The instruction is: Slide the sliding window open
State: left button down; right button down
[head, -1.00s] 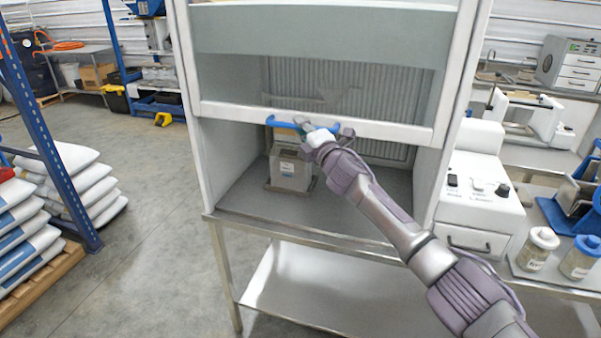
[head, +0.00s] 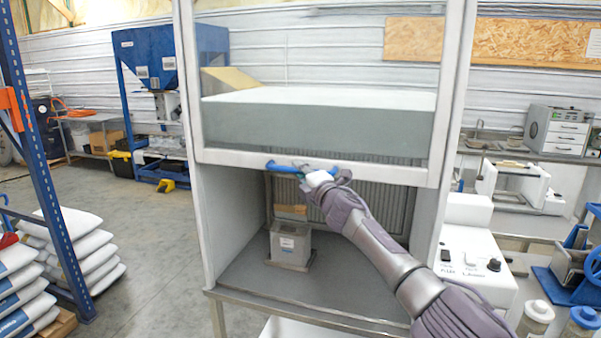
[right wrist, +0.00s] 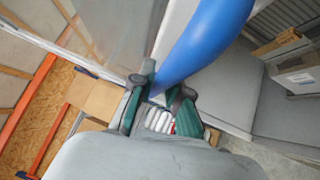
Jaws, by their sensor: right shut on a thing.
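The sliding window (head: 320,120) is a clear sash with a white frame on the front of a fume-hood-like cabinet. Its lower rail (head: 390,172) carries a blue handle (head: 285,167); the handle also shows large in the right wrist view (right wrist: 205,40). The window is partly raised, with an open gap below the rail. My right gripper (head: 315,177) is shut on the blue handle; in the right wrist view its fingers (right wrist: 160,95) close around the handle's end. My left gripper is not in view.
Inside the cabinet a grey container (head: 291,245) stands on the floor below the gap. A white device (head: 470,255) and jars (head: 535,318) stand on the right. Stacked sacks (head: 75,245) and a blue rack post (head: 45,165) are at the left.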

jog(key=c, duration=1.1)
grip_release()
jog(key=shift+a, duration=0.1)
jog(key=shift+c, duration=0.2)
jog(key=shift+s+d, duration=0.1)
jog(key=shift+d, duration=0.15)
jog(key=v, duration=1.1)
jog(key=shift+s, duration=0.4)
jog(key=shift+f, duration=0.1)
